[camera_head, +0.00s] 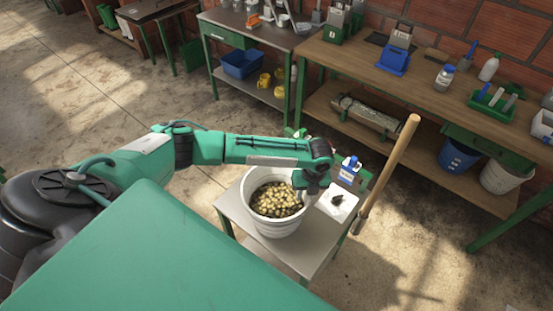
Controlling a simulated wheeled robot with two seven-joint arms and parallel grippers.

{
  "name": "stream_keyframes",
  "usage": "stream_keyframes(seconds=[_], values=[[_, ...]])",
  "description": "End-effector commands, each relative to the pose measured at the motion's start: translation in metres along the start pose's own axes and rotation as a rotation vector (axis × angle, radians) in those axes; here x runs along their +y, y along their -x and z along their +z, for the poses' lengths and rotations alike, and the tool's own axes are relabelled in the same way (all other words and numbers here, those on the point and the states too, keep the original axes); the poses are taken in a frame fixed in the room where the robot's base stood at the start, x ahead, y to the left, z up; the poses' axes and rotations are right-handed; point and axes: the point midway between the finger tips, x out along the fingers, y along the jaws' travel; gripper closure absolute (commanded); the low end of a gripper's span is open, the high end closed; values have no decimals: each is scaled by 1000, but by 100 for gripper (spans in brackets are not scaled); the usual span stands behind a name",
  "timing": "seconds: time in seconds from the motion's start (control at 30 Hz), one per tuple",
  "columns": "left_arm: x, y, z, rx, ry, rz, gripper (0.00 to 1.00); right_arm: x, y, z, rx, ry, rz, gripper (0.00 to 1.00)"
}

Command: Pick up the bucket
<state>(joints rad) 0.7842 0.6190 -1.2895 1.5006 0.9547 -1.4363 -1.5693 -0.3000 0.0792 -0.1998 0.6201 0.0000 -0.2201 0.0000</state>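A white bucket (272,226) stands upright on a small metal table (310,248) in front of me. It holds many small yellowish and dark pieces. My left arm reaches in from the left, over the far side of the bucket. My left gripper (310,186) is at the bucket's far right rim, pointing down. Its fingers are small and dark against the rim, so I cannot tell whether they are open, shut or touching the rim. My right gripper does not show.
A long wooden handle (389,172) leans at the table's right edge. A white sheet with a dark lump (338,200) and a blue-and-white container (348,169) are right of the bucket. A wooden workbench (420,84) stands behind.

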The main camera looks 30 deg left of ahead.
Motion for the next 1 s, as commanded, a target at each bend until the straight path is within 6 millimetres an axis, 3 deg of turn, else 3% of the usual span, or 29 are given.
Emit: stream_keyframes(seconds=[0.17, 0.3, 0.33, 1.0], values=[[0, -1, 0, 0, 0, 0, 72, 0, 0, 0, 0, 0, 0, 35], [0, 0, 0, 0, 0, 0, 97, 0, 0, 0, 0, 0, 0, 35], [0, 0, 0, 0, 0, 0, 100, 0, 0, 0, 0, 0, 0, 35], [0, 0, 0, 0, 1, 1, 100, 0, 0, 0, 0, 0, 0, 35]])
